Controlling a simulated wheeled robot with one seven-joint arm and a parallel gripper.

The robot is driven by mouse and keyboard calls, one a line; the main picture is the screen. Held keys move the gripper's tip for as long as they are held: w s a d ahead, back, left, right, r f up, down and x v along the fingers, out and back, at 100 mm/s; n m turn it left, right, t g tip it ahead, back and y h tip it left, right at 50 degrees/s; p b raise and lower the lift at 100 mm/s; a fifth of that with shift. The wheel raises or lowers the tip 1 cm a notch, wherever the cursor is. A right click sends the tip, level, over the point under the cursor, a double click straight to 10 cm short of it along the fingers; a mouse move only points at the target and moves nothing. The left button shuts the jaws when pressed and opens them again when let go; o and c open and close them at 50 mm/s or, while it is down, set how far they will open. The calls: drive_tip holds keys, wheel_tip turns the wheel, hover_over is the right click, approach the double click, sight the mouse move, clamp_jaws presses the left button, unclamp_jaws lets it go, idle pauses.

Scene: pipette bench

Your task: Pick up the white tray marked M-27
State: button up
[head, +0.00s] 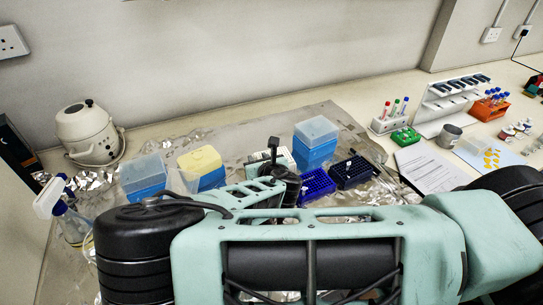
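My teal arm fills the lower middle of the head view. The black end of my gripper (275,160) shows in the middle of the bench, and I cannot tell whether its fingers are open or shut. A low white object (283,154) sits right behind it and is partly hidden by it. It may be the white tray, but no M-27 marking is readable. I cannot tell whether the gripper touches it.
Blue boxes with clear lids (315,150) and a yellow-lidded box (205,165) stand close around my gripper. Dark blue racks (318,184) lie to its right. A white tube rack (390,122), a paper sheet (430,170) and a grey mug (449,136) stand farther right.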

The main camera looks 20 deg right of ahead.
clamp_jaws()
drive_tip(key=shift+r, duration=0.15)
